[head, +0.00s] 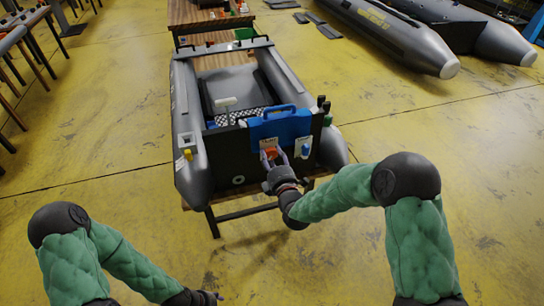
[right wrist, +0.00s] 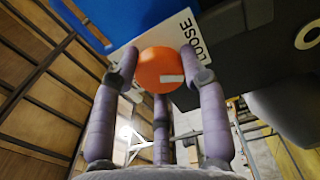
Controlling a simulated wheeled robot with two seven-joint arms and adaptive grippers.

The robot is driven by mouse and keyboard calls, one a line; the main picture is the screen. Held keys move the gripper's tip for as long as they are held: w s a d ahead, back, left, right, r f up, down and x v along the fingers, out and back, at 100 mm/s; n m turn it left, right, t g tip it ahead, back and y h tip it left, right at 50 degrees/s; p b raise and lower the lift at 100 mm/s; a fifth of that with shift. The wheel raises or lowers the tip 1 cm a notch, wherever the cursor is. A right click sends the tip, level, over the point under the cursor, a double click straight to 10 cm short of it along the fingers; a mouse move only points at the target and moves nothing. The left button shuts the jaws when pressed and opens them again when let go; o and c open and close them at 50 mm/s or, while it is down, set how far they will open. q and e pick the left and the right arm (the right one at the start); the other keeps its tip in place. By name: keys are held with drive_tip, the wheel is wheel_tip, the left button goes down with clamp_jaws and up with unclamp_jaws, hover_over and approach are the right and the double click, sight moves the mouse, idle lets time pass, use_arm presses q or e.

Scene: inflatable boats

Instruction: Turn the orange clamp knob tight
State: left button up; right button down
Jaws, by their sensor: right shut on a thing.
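The orange clamp knob (head: 271,153) is on the blue clamp body (head: 283,128) at the boat's dark transom board (head: 228,143). My right gripper (head: 272,162) is at the knob. In the right wrist view its fingers (right wrist: 160,76) close around the orange knob (right wrist: 158,66), one on each side and a third below. A white mark on the knob points right. A white label (right wrist: 200,38) reading "LOOSE" lies behind it, partly hidden. My left gripper (head: 206,297) is low at the bottom edge, away from the boat; its fingers are too small to read.
The grey inflatable boat (head: 190,105) rests on a wooden stand. More boats (head: 400,35) lie at the upper right. Yellow floor (head: 430,130) is open to the right.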

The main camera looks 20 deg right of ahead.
drive_tip(key=m, duration=0.3)
drive_tip(key=shift+m, duration=0.3)
drive_tip(key=shift+m, duration=0.3)
drive_tip(key=m, duration=0.4)
drive_tip(key=shift+m, duration=1.5)
